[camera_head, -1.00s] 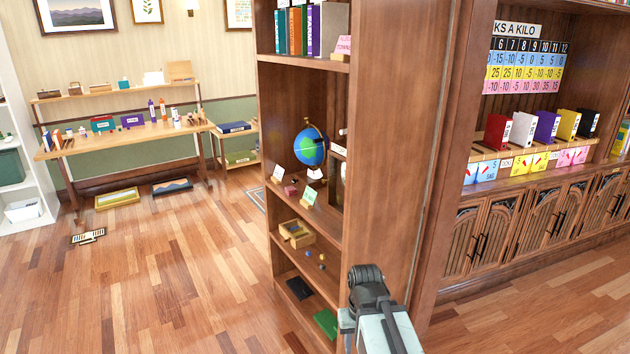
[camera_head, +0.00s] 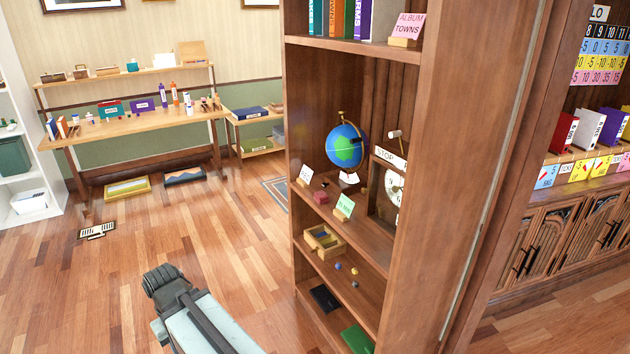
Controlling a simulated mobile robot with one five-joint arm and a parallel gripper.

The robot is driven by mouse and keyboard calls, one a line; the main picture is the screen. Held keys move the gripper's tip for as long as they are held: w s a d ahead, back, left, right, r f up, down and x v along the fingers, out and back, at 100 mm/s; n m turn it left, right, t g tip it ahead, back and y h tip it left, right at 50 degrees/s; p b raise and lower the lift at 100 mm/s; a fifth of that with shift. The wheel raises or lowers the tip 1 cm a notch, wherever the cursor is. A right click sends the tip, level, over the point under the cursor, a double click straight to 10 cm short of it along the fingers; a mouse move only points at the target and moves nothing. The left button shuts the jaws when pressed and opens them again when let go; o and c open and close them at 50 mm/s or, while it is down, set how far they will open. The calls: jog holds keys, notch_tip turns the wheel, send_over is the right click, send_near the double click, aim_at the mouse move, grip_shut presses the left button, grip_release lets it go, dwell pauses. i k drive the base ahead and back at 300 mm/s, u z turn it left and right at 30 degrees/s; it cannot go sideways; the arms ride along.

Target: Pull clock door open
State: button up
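A clock (camera_head: 393,187) with a pale face stands on the middle shelf of the wooden bookcase, at its right end. The bookcase's side panel hides its right part. A strip reading "STOP" (camera_head: 389,157) sits just above the face. A small pale cylindrical piece (camera_head: 394,134) sticks out above that strip. I cannot make out the clock door's edge or tell how far open it is. Part of my arm shows at the bottom, left of the bookcase and well apart from the clock. My gripper's fingers are not visible.
A globe (camera_head: 345,146) and small cards stand left of the clock on the same shelf. The tall bookcase side panel (camera_head: 430,190) blocks the view from the right. The wooden floor (camera_head: 150,260) left of the bookcase is open. A long table (camera_head: 130,126) stands behind.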

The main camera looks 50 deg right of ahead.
aim_at(373, 158)
jog(key=u, duration=0.15)
jog(key=i, duration=1)
jog(key=z, duration=0.2)
